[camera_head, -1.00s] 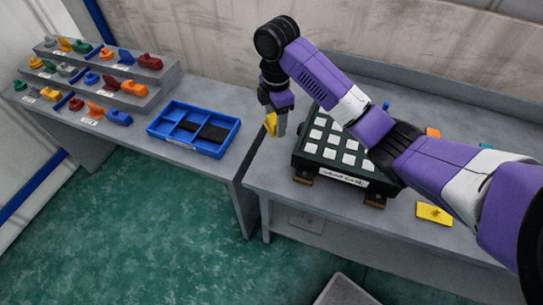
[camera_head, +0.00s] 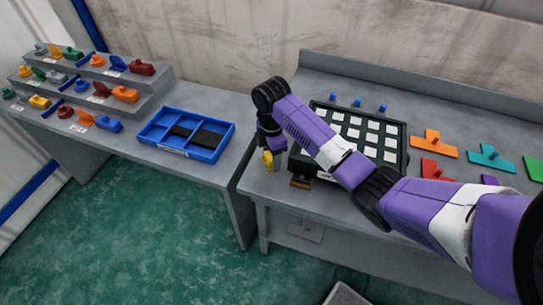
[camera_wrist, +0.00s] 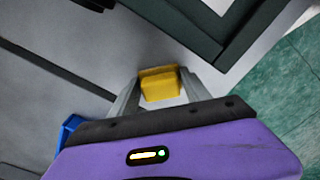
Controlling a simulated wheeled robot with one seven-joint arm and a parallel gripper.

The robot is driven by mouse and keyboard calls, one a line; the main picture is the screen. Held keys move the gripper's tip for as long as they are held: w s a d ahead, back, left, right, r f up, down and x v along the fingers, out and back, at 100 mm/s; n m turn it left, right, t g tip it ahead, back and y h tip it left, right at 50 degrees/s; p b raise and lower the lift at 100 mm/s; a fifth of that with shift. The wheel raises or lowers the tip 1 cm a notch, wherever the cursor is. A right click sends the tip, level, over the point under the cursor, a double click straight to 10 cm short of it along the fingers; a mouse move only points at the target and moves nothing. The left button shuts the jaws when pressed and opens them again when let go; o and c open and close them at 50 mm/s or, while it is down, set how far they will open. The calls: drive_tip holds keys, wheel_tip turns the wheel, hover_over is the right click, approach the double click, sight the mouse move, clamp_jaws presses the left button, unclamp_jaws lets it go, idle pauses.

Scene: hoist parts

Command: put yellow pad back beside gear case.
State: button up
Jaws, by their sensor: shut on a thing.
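My gripper (camera_head: 267,158) is shut on a small yellow piece (camera_wrist: 160,84), gripped between both fingers in the wrist view. In the head view the yellow piece (camera_head: 267,157) hangs by the front left corner of a dark case with white squares (camera_head: 402,160). I take this to be the gear case; its label is mostly hidden by my arm. The piece is to the left of the case, over the table's left end. I cannot tell whether it touches the table. In the wrist view a dark case edge (camera_wrist: 215,50) lies just beyond the piece.
Orange (camera_head: 433,144), teal (camera_head: 490,158) and red (camera_head: 433,170) tabbed plates lie right of the case. Several blue pegs (camera_head: 357,102) stand behind it. A blue tray (camera_head: 228,138) and stepped shelf (camera_head: 165,82) of coloured parts are on the left table, across a gap.

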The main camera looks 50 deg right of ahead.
drive_tip(key=shift+f, duration=0.15)
drive_tip(key=o, duration=1.3)
